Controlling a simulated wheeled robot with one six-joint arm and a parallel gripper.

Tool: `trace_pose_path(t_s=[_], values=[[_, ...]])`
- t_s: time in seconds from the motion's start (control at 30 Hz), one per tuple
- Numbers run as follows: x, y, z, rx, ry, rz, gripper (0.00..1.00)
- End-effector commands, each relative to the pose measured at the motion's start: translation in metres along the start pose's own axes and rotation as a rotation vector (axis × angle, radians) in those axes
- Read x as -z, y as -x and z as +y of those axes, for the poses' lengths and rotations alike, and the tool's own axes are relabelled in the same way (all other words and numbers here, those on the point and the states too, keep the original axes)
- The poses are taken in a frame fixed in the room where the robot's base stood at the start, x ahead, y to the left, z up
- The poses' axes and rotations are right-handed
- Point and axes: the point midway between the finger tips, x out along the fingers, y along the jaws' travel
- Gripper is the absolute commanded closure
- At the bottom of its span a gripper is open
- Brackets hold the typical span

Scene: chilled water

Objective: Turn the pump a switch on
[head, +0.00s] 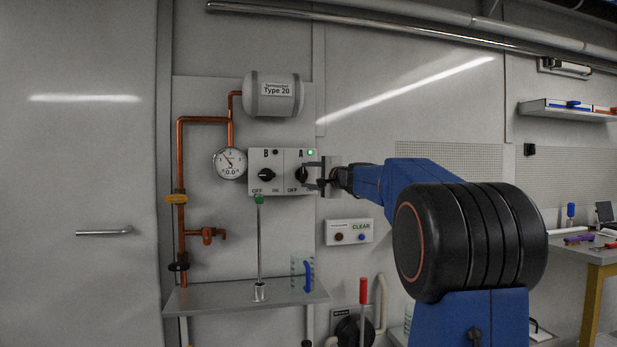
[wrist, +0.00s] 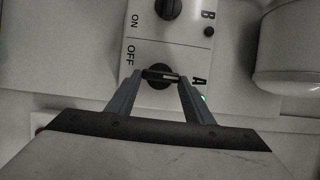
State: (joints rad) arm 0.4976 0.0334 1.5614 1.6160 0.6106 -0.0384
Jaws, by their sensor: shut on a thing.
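The switch box (head: 283,171) is a pale panel on the wall with two black rotary knobs, B at left and A at right. My gripper (head: 313,175) reaches in from the right at the pump A knob (head: 301,174). In the wrist view its two fingers (wrist: 161,77) are shut on the bar of the A knob (wrist: 160,86), one at each end. The bar lies roughly upright on the panel. The A lamp (head: 310,153) is lit green. The B knob (head: 266,175) points sideways, and its lamp (head: 275,152) is dark.
A gauge (head: 230,163) and copper pipes (head: 181,150) are left of the box, with a tank (head: 273,95) above. A shelf (head: 225,296) below holds a green-topped rod (head: 260,240) and a beaker (head: 301,265). A CLEAR button panel (head: 349,231) sits lower right.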

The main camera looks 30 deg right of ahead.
Motion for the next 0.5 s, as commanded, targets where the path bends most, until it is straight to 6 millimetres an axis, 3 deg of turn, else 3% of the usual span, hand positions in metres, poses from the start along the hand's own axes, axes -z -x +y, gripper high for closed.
trace_pose_path(t_s=[0.33, 0.37, 0.4, 0.5], values=[[-0.0006, -0.0005, 0.0028, -0.003, -0.003, -0.002, 0.75], [-0.0006, -0.0005, 0.0028, -0.003, -0.003, -0.002, 0.48], [-0.0005, -0.0005, 0.0027, -0.003, -0.003, -0.002, 0.39], [-0.0004, -0.0004, 0.0021, -0.002, -0.002, -0.002, 0.34]])
